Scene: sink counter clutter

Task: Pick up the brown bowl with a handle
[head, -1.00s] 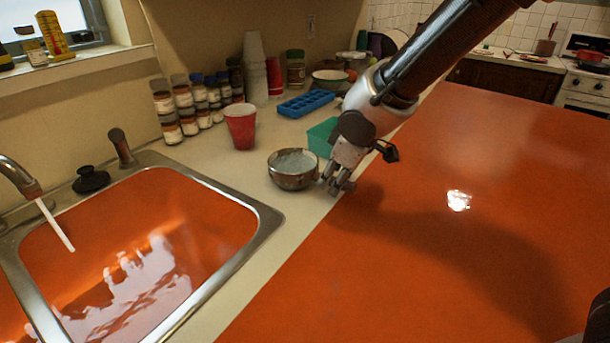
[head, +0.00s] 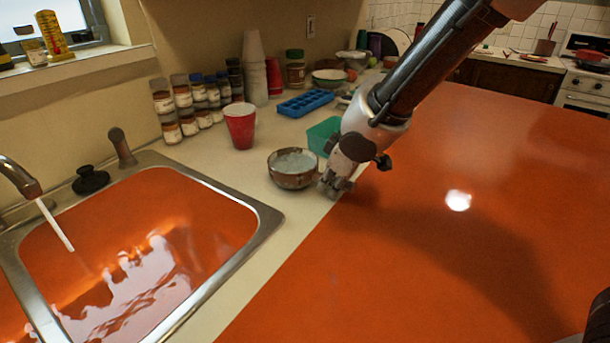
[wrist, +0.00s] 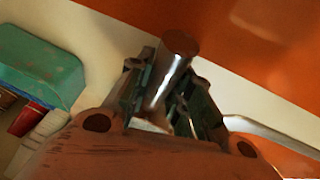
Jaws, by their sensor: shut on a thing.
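The brown bowl (head: 291,179) with a pale grey inside stands upright on the counter, right of the sink. My gripper (head: 334,187) is just right of it, low at the counter's edge. In the head view the gripper hides the handle. In the wrist view a shiny brown, rod-shaped handle (wrist: 174,62) sits between my two fingers (wrist: 165,95), which are shut on it. The bowl's body cannot be made out in the wrist view. No gap shows between the bowl and the counter.
A teal container (head: 320,135) stands right behind the bowl, close to my gripper. A red cup (head: 240,128), a blue tray (head: 305,103) and several spice jars (head: 190,105) stand farther back. The sink (head: 262,222) is at left. The orange surface (head: 440,240) at right is clear.

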